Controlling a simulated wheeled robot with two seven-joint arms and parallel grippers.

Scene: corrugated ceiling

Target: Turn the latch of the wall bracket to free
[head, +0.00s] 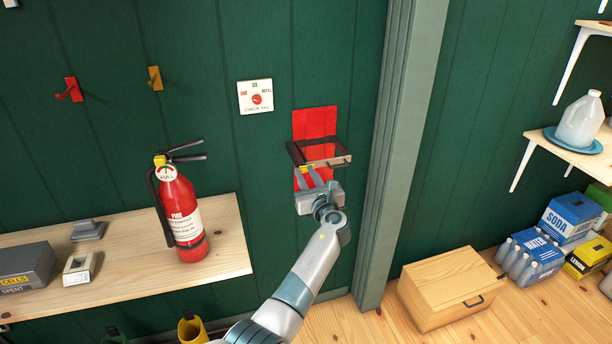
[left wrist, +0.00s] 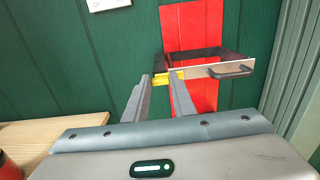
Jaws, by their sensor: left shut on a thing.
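The wall bracket (head: 315,122) is a tall red plate on the green wall with a dark square frame standing out from it. A pale metal bar (left wrist: 206,72) with a dark handle closes the frame's front. The small yellow latch (left wrist: 160,79) is at the left end of this bar. My left gripper (head: 306,171) reaches up from below to the frame's front. In the left wrist view its two fingers are on either side of the yellow latch, shut on it, and partly hide it. The bracket is empty. My right gripper is not in view.
A red fire extinguisher (head: 182,212) stands on the wooden shelf (head: 226,258) left of my arm. A wooden box (head: 450,288) sits on the floor.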

